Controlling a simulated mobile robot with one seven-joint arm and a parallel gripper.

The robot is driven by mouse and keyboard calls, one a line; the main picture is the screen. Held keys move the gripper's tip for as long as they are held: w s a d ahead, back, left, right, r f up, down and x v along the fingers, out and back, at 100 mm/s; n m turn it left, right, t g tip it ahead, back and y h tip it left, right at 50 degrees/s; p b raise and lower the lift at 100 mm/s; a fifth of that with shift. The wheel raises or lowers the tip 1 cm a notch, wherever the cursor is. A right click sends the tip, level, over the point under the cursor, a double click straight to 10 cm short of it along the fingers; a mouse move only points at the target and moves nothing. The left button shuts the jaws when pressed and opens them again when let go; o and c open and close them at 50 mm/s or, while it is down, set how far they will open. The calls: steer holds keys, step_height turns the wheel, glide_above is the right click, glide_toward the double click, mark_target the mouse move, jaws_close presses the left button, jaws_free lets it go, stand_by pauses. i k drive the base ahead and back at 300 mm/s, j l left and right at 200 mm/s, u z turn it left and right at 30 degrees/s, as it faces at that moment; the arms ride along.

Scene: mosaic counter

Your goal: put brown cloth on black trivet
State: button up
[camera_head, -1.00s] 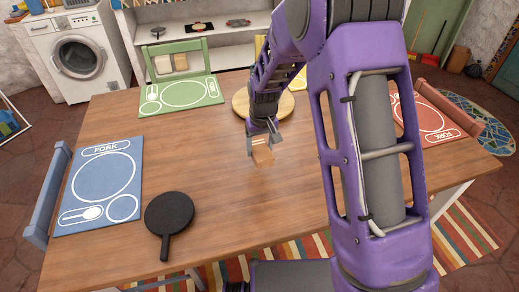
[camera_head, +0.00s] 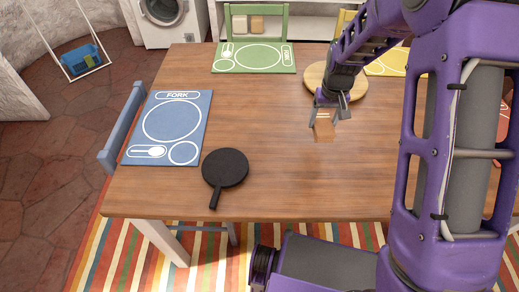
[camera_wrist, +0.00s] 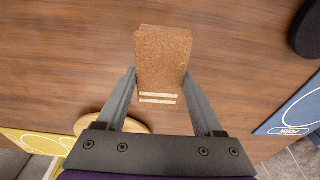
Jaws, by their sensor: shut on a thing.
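The brown cloth (camera_head: 324,131) is a small folded piece with pale stripes at one end. My gripper (camera_head: 327,114) is shut on its striped end, over the middle of the wooden table. In the wrist view the cloth (camera_wrist: 162,58) sticks out from between the two fingers (camera_wrist: 160,88). How high it is above the table is hard to tell. The black trivet (camera_head: 225,167), round with a short handle, lies flat on the table to the left and nearer the front edge. Part of it shows at the wrist view's top right corner (camera_wrist: 309,30). Nothing is on it.
A blue placemat (camera_head: 172,122) lies left of the trivet, a green one (camera_head: 253,58) at the far side, and a yellow one (camera_head: 388,64) farther right. A round wooden board (camera_head: 312,75) is just behind my gripper. The table between cloth and trivet is clear.

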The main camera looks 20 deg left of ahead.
mark_target(225, 165)
steer(key=k+j, duration=0.15)
steer(key=j, duration=0.25)
steer(key=k+j, duration=0.15)
steer(key=j, duration=0.25)
steer(key=k+j, duration=0.15)
steer(key=j, duration=0.25)
